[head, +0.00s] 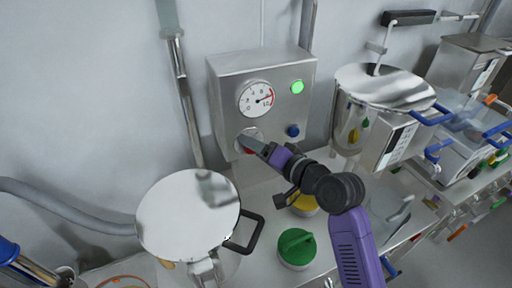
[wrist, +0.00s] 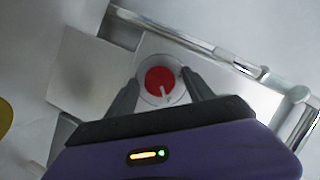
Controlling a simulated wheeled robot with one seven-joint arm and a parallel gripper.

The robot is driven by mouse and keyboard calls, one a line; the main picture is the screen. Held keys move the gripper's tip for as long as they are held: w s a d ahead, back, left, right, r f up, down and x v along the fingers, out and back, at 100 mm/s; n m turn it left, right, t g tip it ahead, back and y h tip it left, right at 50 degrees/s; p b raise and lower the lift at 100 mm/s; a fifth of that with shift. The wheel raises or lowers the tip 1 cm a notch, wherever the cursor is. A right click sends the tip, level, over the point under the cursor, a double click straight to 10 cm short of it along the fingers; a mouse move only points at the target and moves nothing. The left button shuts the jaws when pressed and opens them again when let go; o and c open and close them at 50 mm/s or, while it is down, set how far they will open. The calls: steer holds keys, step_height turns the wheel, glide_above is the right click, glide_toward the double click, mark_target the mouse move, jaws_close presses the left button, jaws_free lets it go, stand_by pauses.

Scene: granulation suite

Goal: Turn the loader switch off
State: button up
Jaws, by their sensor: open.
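The control box (head: 262,75) on the wall carries a round dial gauge, a lit green lamp (head: 297,87) and a blue knob (head: 293,130). The loader switch appears to be the red round knob (wrist: 158,80) with a white pointer mark, on a pale round plate low on the box. In the head view my gripper (head: 250,144) covers most of this knob. In the wrist view my gripper (wrist: 160,86) is open, with one finger on each side of the red knob. I cannot tell whether the fingers touch it.
A shiny lidded vessel (head: 188,215) with a black handle stands at the left front. A green-topped knob (head: 296,246) sits on the counter below my arm. A steel pot (head: 384,88) and a boxy unit stand to the right. A pipe runs up the wall left of the box.

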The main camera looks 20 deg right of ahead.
jaws_close()
steer(key=shift+r+n+p, duration=0.1)
steer(key=shift+n+p, duration=0.2)
steer(key=shift+a+n+g+h+p, duration=0.15)
steer(key=shift+a+n+h+p, duration=0.1)
steer(key=shift+n+h+p, duration=2.15)
steer(key=shift+a+n+g+h+p, duration=0.2)
steer(key=shift+n+h+p, duration=0.5)
steer(key=shift+n+h, duration=1.9)
steer(key=shift+n+y, duration=0.8)
steer(key=shift+n, duration=0.2)
